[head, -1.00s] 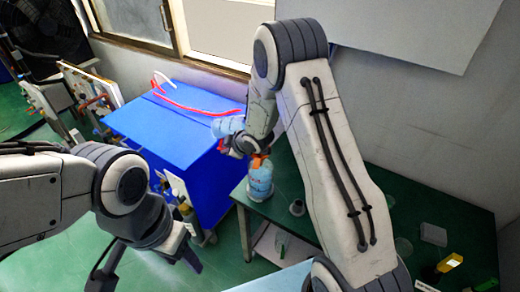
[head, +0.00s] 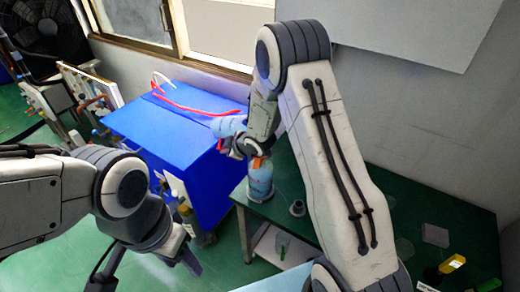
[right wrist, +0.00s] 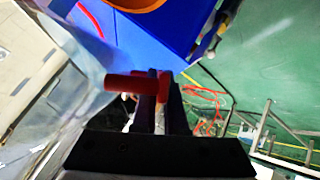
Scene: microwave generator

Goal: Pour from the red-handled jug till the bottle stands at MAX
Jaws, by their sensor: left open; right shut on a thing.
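The red-handled jug (head: 228,126), clear with a bluish tint, is tilted far over above the bottle. My right gripper (head: 240,146) is shut on its red handle (right wrist: 125,83), seen between the fingers in the right wrist view. The jug's clear wall (right wrist: 82,75) fills the left of that view. The light-blue bottle (head: 260,182) stands upright on the green table, with an orange part at its top (head: 257,162). The MAX mark and liquid level are too small to read. My left gripper (head: 148,267) is open and empty at the lower left, away from both.
A blue box-like cabinet (head: 185,125) with a red tube (head: 190,108) on top stands behind and left of the bottle. A small grey piece (head: 297,208) sits right of the bottle on the green table (head: 455,215). A yellow-topped item (head: 452,264) is at the lower right.

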